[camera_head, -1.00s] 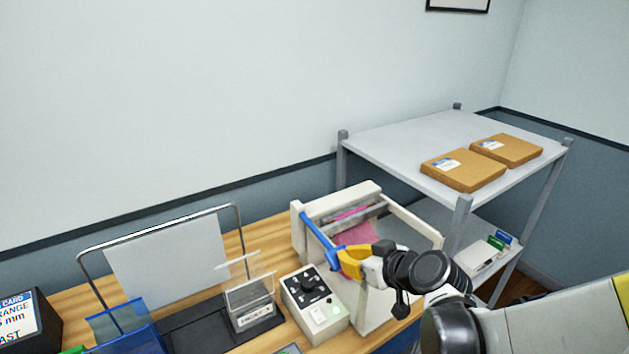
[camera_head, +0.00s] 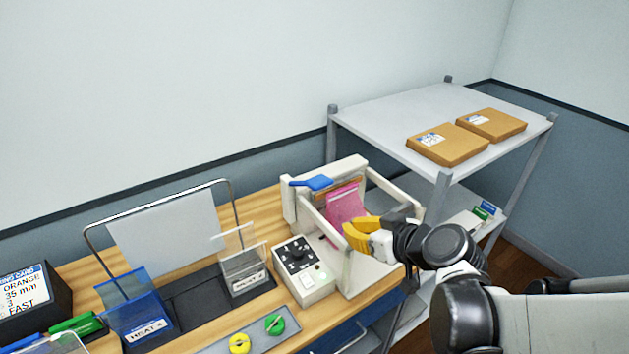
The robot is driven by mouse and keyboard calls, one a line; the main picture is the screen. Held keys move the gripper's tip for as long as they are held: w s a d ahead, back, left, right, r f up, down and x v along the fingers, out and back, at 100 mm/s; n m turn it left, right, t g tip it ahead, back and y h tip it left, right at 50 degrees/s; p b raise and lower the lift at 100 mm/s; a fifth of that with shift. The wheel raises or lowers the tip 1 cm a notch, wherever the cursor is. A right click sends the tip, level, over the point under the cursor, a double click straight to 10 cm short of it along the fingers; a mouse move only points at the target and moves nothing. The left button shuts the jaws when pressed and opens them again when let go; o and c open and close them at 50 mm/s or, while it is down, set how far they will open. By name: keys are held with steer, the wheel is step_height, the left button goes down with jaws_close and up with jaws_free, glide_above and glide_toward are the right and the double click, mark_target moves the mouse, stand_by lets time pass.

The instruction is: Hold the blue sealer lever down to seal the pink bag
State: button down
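The bag sealer (camera_head: 326,168) is a cream-white frame on the wooden bench. Its blue lever (camera_head: 312,182) stands at the sealer's back left, near the top bar. The pink bag (camera_head: 345,204) hangs or lies inside the frame, between the two side arms, and its face is largely visible. My gripper (camera_head: 350,236), with yellow fingers, is at the front right of the sealer, in front of the bag's lower part. It is clear of the blue lever. Nothing shows held in it, but the gap between the fingers is not clear.
A control box (camera_head: 303,270) with a black dial stands left of the sealer. Yellow (camera_head: 239,344) and green (camera_head: 275,324) knobs sit in front. A grey shelf (camera_head: 380,115) with two cardboard boxes (camera_head: 447,144) stands behind right. A settings card (camera_head: 25,300) is at far left.

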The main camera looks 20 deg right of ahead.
steer(key=shift+s+f+p+v, duration=0.1)
steer(key=shift+p+v, duration=0.05)
steer(key=shift+v, duration=0.6)
steer(key=shift+s+f+p+v, duration=0.1)
steer(key=shift+f+p+v, duration=0.1)
steer(key=shift+v, duration=0.5)
steer(key=shift+f+p+v, duration=0.1)
steer(key=shift+p+v, duration=0.05)
steer(key=shift+v, duration=0.6)
steer(key=s+a+f+m+g+h+b, duration=0.3)
steer(key=s+f+b, duration=0.4)
steer(key=b, duration=0.5)
step_height(320, 180, down, 2)
steer(key=shift+a+f+m+g+h, duration=0.1)
steer(key=shift+a+m+g+h, duration=0.25)
steer(key=shift+a+g, duration=0.3)
